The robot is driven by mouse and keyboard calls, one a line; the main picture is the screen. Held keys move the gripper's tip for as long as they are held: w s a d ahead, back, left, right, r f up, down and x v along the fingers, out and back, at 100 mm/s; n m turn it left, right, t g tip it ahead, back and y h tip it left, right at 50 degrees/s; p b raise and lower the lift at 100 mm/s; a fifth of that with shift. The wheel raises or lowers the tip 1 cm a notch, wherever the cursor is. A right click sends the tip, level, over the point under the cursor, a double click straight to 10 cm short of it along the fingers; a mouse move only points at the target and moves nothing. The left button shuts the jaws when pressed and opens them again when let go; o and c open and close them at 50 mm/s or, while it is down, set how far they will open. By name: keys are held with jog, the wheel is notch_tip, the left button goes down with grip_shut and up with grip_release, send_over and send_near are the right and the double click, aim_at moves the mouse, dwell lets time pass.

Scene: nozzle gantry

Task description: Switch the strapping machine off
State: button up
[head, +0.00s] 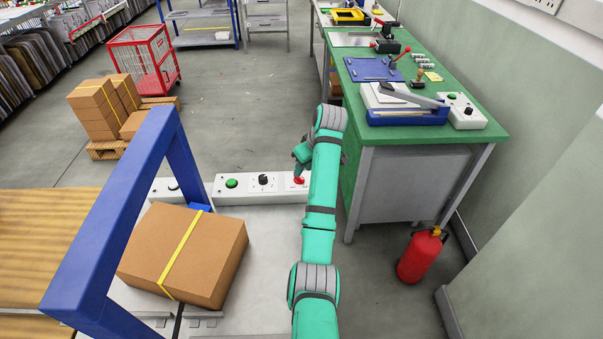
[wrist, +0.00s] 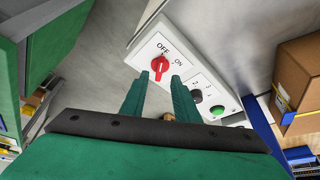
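The strapping machine has a blue arch (head: 95,225) and a white control panel (head: 215,189) along its far side. At the panel's right end is a red rotary switch (head: 299,181), partly hidden by my arm. In the wrist view the red switch (wrist: 158,66) has OFF printed above it and ON to its upper right. Its grip bar runs roughly in line with OFF; which end is the pointer is unclear. My gripper (wrist: 159,77) is open and empty, its two fingertips apart, one toward each side of the switch. Contact cannot be told. The gripper (head: 302,158) also shows in the head view.
A green button (head: 231,183) and black knob (head: 263,180) sit left of the switch. A strapped carton (head: 186,254) lies on the machine. A green workbench (head: 452,94) stands right, with a fire extinguisher (head: 421,256) on the floor. Open floor lies beyond the panel.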

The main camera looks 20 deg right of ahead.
jog(key=shift+v, duration=2.9)
